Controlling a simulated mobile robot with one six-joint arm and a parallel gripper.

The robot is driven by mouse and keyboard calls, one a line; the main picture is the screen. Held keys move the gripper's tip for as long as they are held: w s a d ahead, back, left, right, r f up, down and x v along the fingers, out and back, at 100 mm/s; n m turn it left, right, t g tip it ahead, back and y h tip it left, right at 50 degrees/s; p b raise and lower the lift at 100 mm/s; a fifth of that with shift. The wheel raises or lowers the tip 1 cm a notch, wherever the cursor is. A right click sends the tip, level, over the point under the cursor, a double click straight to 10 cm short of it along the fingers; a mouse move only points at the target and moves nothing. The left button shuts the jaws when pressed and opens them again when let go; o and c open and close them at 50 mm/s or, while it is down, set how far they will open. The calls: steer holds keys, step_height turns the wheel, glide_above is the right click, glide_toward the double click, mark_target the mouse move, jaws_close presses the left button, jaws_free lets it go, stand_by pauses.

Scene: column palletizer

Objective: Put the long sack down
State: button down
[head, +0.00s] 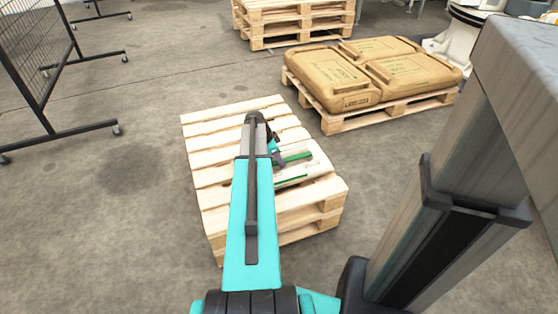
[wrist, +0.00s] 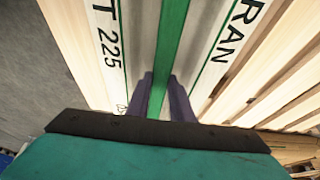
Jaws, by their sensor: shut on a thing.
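The long sack (head: 298,157) is white with green stripes and shows over the near wooden pallet (head: 205,177) in the head view. My arm hides much of it. In the wrist view the sack (wrist: 172,40) fills the middle, with a broad green band and black lettering on both sides. My gripper (head: 278,160) is above the pallet in the head view. In the wrist view its two dark fingers (wrist: 161,82) are shut on the sack at the green band. I cannot tell whether the sack touches the pallet slats.
A second pallet (head: 340,124) with brown sacks (head: 375,70) stands behind to the right. Empty pallets (head: 285,20) are stacked at the back. A black mesh fence (head: 30,60) stands at the left. The floor between fence and near pallet is clear.

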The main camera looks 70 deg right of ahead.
steer(key=c, duration=2)
jaws_free()
steer(key=o, duration=0.4)
steer(key=shift+o, duration=0.2)
steer(key=shift+r, duration=0.1)
steer(key=p+v, duration=0.3)
steer(key=v, duration=0.9)
